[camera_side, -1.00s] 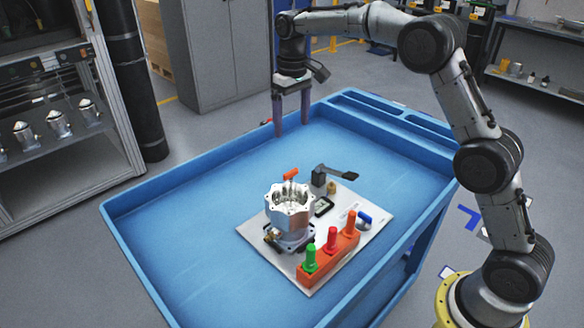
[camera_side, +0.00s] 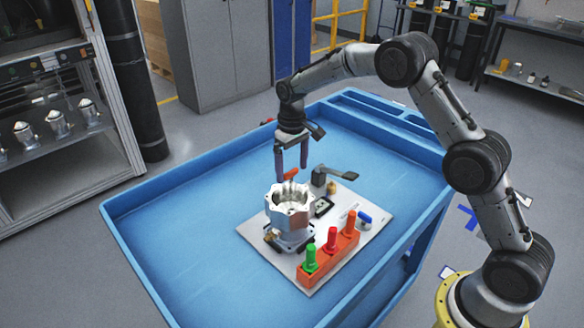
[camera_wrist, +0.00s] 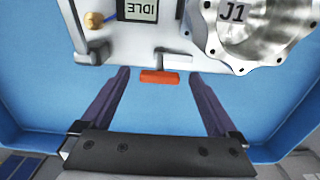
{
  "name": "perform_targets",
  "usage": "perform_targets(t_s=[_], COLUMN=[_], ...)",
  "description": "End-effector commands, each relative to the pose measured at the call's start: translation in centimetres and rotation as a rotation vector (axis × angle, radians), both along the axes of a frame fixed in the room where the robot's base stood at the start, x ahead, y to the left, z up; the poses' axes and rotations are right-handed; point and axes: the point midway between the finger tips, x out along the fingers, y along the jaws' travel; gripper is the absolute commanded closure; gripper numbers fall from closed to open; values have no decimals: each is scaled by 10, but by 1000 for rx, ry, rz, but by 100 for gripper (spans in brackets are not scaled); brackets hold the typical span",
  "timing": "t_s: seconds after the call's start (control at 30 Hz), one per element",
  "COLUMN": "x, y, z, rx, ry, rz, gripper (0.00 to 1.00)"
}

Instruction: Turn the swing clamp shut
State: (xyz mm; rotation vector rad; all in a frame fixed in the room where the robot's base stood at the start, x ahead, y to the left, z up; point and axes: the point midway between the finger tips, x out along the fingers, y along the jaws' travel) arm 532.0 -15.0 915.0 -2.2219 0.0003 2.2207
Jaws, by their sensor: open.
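An orange handle (camera_wrist: 159,77), apparently the swing clamp's lever, lies at the plate's edge beside the housing. It also shows behind the housing in the side view (camera_side: 290,174). My gripper (camera_side: 292,173) points down with its fingers open, one on each side of the handle in both views. In the wrist view my gripper (camera_wrist: 159,73) has clear gaps between each finger and the handle. I cannot tell how far the fingertips are above it. The silver machined housing (camera_side: 288,205), marked J1 in the wrist view (camera_wrist: 240,45), hides the clamp's lower part in the side view.
The light plate (camera_side: 253,237) sits in a blue tray (camera_side: 190,235). It carries a grey block with a dark arm (camera_side: 335,173), a small display (camera_side: 323,207) and an orange rack (camera_side: 326,264) with green, red and orange pegs. The tray floor left of the plate is clear.

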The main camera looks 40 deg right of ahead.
Motion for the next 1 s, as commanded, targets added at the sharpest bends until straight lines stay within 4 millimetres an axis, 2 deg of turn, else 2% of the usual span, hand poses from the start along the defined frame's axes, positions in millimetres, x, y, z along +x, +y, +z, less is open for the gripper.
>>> perform_targets(t_s=[0.33,0.8,1.0], x=[0,0,0], y=[0,0,0], z=[-3,-3,-3], rx=[0,0,0], ry=[1,1,0], rz=[0,0,15], gripper=[7,91,91])
